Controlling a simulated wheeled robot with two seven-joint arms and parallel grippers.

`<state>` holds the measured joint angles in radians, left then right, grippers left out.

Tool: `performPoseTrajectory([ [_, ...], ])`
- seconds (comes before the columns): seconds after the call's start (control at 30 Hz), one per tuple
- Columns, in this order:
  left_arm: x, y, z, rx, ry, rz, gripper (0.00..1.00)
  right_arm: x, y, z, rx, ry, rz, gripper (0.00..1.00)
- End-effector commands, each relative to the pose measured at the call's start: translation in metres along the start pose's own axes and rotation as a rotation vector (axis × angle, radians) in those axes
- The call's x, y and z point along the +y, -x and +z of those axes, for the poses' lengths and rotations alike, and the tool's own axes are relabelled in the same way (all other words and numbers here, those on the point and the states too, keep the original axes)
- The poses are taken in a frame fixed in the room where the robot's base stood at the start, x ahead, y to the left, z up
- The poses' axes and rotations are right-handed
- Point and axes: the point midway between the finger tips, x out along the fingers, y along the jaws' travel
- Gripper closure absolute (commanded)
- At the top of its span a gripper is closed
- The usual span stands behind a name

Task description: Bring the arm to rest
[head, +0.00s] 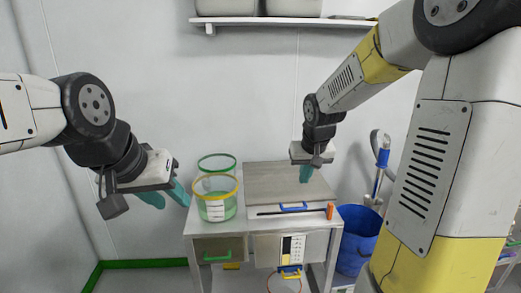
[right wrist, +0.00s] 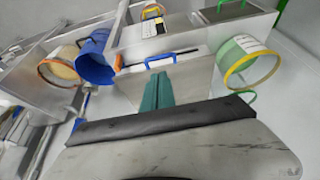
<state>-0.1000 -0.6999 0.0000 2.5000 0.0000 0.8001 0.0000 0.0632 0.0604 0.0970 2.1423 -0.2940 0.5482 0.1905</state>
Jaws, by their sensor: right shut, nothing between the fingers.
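My right arm reaches in from the right of the head view. Its gripper (head: 305,174) hangs with teal fingers pointing down above the steel table (head: 217,237). In the right wrist view the teal fingers (right wrist: 157,92) lie side by side, shut, with nothing between them. My left gripper (head: 167,197) is at the left in the head view, to the left of the table. Its two teal fingers stand apart, and nothing shows between them.
A clear container with a yellow rim (head: 217,206) stands on the table's left, a green-rimmed one behind it. A blue bin (head: 356,240) stands right of the table. A shelf (head: 285,21) hangs above. Drawers have green and blue handles.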

Motion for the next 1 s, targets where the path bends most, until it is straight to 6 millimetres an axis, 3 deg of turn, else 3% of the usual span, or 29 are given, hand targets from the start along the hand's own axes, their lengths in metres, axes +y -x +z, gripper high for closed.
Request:
performPoseTrajectory([
  [0.03,0.0,0.0,0.0,0.0,0.0,0.0,0.64,-0.003,0.026,0.009,0.023,0.0,-0.003,1.0],
  [0.2,0.0,0.0,0.0,0.0,0.0,0.0,0.64,-0.012,0.091,0.056,0.064,-0.01,-0.036,1.0],
  [0.4,0.0,0.0,0.0,0.0,0.0,0.0,0.64,-0.027,0.142,0.116,0.11,-0.015,-0.105,1.0],
  [0.63,0.0,0.0,0.0,0.0,0.0,0.0,0.64,-0.038,0.163,0.156,0.139,-0.012,-0.165,1.0],
  [1.0,0.0,0.0,0.0,0.0,0.0,0.0,0.64,-0.039,0.164,0.161,0.14,-0.01,-0.172,1.0],
])
